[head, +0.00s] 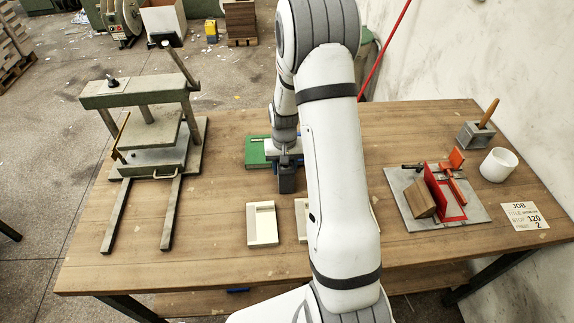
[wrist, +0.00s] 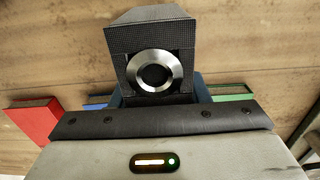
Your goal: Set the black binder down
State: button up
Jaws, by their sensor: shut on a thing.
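The black binder (wrist: 155,20) shows in the wrist view as a dark, textured block with a silver-rimmed round hole in its end. In the head view, the dark block (head: 286,184) hangs below my gripper (head: 287,165), which is shut on it. The fingertips are not clearly seen, and I cannot tell whether the binder touches anything below. A green binder (head: 257,152) lies on the table left of my gripper. Parts of a blue one (wrist: 200,90) show behind the black binder in the wrist view, and a red one (wrist: 32,120) lies at its left.
Two pale trays (head: 262,223) (head: 301,218) stand nearer the front edge; my arm partly covers the right one. A grey press (head: 150,140) stands at the left. A metal plate with a red fixture (head: 445,192), a white cup (head: 498,165) and a job card (head: 523,216) are at the right.

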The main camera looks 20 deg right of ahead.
jog(key=shift+f, duration=0.2)
jog(key=shift+f, duration=0.25)
jog(key=o, duration=1.2)
jog(key=shift+s+r, duration=0.1)
